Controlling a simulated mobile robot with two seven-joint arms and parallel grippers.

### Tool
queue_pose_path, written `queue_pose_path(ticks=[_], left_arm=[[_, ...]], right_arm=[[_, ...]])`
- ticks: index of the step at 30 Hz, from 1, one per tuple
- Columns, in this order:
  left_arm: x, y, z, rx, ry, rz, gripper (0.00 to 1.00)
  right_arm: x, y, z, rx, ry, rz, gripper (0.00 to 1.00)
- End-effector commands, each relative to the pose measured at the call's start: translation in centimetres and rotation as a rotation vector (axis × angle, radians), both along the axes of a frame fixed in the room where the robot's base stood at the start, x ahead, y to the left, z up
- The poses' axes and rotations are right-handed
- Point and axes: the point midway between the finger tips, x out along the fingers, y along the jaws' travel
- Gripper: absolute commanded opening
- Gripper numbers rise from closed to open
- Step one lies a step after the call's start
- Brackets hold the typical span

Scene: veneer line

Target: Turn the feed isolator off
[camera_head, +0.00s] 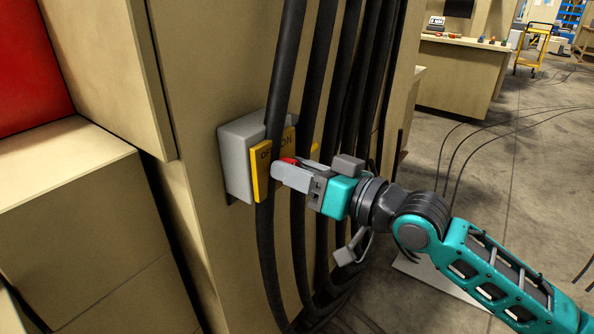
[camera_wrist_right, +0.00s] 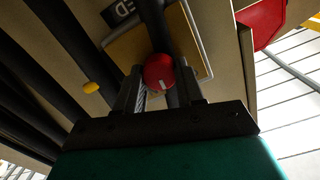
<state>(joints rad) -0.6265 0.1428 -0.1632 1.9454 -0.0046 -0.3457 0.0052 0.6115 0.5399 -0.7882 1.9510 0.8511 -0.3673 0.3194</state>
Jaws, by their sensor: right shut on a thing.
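The feed isolator is a grey box (camera_head: 241,150) on the beige column, with a yellow plate (camera_head: 261,172) lettered "ON" and partly hidden letters to its left. Its red knob (camera_wrist_right: 159,72) shows in the right wrist view between the two fingers, with a pale mark on its face. In the head view only a bit of red (camera_head: 290,161) shows past the fingers. My right gripper (camera_head: 281,170) is at the front of the plate, shut on the red knob. It also shows in the right wrist view (camera_wrist_right: 160,92). My left gripper is not in view.
Several thick black cables (camera_head: 309,90) run down the column, passing in front of the box and close to my right gripper. Beige blocks (camera_head: 90,220) and a red panel (camera_head: 30,70) stand at the left. Open floor (camera_head: 510,190) lies at the right.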

Motion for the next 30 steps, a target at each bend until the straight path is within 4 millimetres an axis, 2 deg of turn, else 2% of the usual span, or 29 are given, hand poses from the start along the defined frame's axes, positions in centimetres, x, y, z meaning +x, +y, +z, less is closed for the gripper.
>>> queue_pose_path(ticks=[18,30], left_arm=[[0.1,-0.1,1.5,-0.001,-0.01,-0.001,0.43],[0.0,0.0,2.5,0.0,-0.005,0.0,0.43]], right_arm=[[-0.1,0.1,0.2,-0.342,-0.467,0.001,0.07],[-0.1,0.1,0.1,-0.495,-0.678,0.001,0.07]])
